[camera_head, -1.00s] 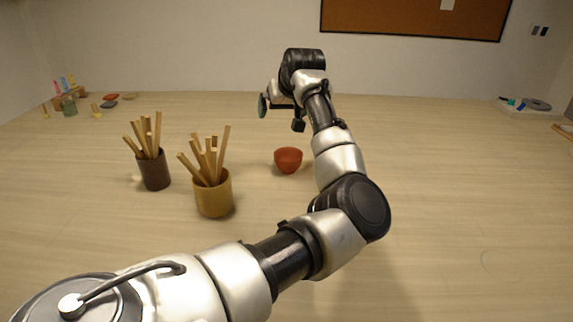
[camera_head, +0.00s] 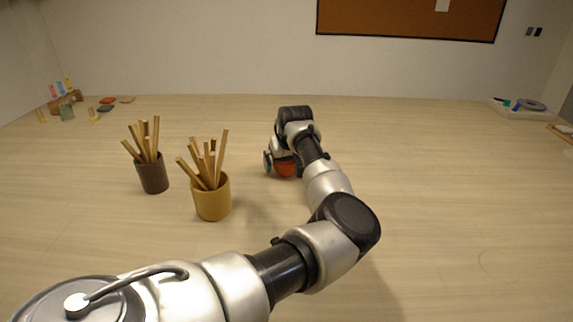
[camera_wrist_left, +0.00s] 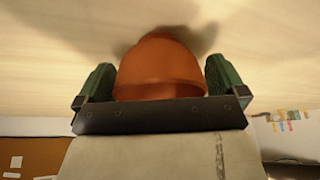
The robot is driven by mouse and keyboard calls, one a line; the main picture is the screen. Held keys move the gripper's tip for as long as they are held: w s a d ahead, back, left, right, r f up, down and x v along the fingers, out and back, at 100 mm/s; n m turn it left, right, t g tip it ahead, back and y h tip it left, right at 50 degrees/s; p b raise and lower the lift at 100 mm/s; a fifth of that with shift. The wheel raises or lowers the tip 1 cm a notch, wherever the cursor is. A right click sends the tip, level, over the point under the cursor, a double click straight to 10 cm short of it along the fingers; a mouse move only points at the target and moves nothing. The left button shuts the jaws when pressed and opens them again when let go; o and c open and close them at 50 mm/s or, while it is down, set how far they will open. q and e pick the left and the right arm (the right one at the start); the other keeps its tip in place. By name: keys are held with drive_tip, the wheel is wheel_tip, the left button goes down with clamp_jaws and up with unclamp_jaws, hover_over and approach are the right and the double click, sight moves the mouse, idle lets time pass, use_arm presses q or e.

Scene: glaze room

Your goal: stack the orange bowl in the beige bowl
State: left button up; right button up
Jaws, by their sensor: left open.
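The orange bowl (camera_head: 286,168) stands on the table in the head view, partly hidden by my left gripper (camera_head: 279,162). In the left wrist view the orange bowl (camera_wrist_left: 160,68) sits between the two green fingers of my left gripper (camera_wrist_left: 160,82). The jaws are open, with one finger on each side of the bowl; a small gap shows at the right finger, and I cannot tell whether the left one touches. I do not see the beige bowl in either view. My right gripper is not in view.
A brown cup (camera_head: 153,177) and a yellow-tan cup (camera_head: 213,201), both holding wooden sticks, stand left of my arm. Small coloured items (camera_head: 68,108) lie at the far left. A white tray (camera_head: 512,108) is at the far right. The table's right side is mostly clear.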

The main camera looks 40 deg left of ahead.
use_arm(q)
drive_tip(key=shift+a+f, duration=0.2)
drive_tip(key=shift+f, duration=0.25)
drive_tip(key=shift+r, duration=0.1)
drive_tip(key=shift+c, duration=0.3)
drive_tip(key=c, duration=0.8)
